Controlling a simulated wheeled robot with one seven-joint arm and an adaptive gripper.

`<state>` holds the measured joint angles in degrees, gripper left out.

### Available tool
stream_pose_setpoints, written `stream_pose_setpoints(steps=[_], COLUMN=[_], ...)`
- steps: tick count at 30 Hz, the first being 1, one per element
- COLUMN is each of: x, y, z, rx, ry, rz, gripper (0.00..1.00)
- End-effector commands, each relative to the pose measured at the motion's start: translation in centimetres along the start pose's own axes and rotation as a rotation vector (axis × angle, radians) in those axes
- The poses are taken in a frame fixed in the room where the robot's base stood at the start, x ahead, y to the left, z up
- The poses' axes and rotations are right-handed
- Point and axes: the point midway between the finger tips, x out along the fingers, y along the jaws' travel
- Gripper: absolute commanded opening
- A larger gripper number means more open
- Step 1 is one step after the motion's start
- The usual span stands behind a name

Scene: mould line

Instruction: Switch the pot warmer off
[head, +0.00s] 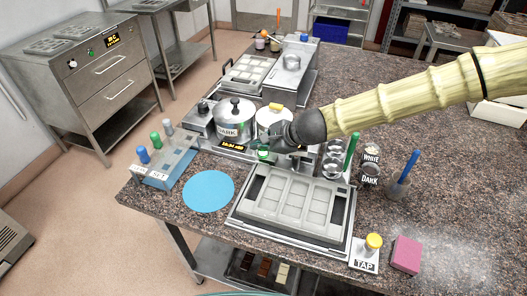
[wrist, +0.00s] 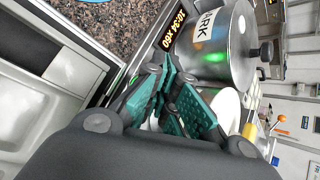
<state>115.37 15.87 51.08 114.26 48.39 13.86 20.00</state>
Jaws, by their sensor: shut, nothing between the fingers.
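The pot warmer (head: 236,147) stands on the counter with two lidded pots in it. The pot labelled DARK (head: 234,122) has a black knob, and the other pot (head: 273,118) has a yellow knob. The warmer's front has a lit display (head: 232,143) and a green light (head: 263,155). My gripper (head: 262,145) is shut and empty, close to the warmer's front at the green light. In the wrist view its teal fingers (wrist: 170,72) lie beside the display (wrist: 174,30) and the DARK pot (wrist: 228,45). The fingers hide the switch area there, and I cannot tell whether they touch it.
A mould tray (head: 297,205) lies in front of the warmer, with a blue disc (head: 208,191) to its left. A rack of colored-handled tools (head: 165,165) stands at left. Cups and a green-handled tool (head: 351,152) stand to the right of my gripper.

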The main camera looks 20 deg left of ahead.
Motion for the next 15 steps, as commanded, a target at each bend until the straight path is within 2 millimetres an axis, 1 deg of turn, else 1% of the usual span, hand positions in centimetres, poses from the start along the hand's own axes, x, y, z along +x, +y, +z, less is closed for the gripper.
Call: stream_pose_setpoints(steps=[10, 15], x=[0.03, 0.35], y=[0.02, 0.25], z=[-0.02, -0.22], rx=[0.0, 0.001], ry=[0.0, 0.0], rz=[0.0, 0.0], gripper=[0.0, 0.0])
